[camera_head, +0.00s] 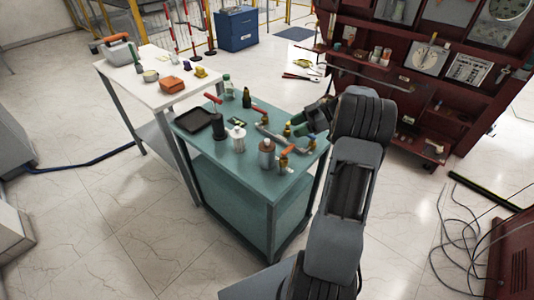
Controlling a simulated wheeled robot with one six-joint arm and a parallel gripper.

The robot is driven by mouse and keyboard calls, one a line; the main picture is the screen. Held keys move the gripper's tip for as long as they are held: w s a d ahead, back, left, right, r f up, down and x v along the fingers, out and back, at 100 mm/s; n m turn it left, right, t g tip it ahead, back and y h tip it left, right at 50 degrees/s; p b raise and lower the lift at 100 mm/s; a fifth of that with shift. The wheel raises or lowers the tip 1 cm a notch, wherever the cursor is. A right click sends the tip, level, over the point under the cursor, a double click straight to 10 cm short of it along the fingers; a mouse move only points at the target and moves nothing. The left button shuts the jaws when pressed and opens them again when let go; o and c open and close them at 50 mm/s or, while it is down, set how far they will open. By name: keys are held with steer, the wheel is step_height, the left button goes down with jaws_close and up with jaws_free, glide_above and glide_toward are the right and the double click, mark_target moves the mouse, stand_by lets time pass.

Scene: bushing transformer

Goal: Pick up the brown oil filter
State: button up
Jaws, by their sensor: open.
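A brown can-shaped item (266,156), which looks like the brown oil filter, stands upright near the front right of the teal workbench top (212,160). My gripper (291,128) is over the right side of the bench, up and to the right of the brown filter in the picture. It is open and looks empty, apart from the filter. My arm comes in from the lower right and hides part of the bench's right edge. The fingertips are small and dark, so their exact height above the bench is unclear.
A white can (238,139), a dark cylinder (218,127), a black tray (192,122) and small brass-coloured pieces (284,162) share the bench. A white table (140,88) adjoins at the left. A dark red shelf (400,90) stands behind right. Cables lie on the right floor.

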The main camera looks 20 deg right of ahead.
mark_target(268, 140)
steer(key=p+x, duration=0.1)
steer(key=x, duration=0.3)
steer(key=p+x, duration=0.2)
steer(key=x, duration=0.3)
steer(key=shift+s+a, duration=0.15)
steer(key=shift+a, duration=0.25)
steer(key=shift+a+f, duration=0.3)
steer(key=shift+c, duration=0.3)
jaws_close()
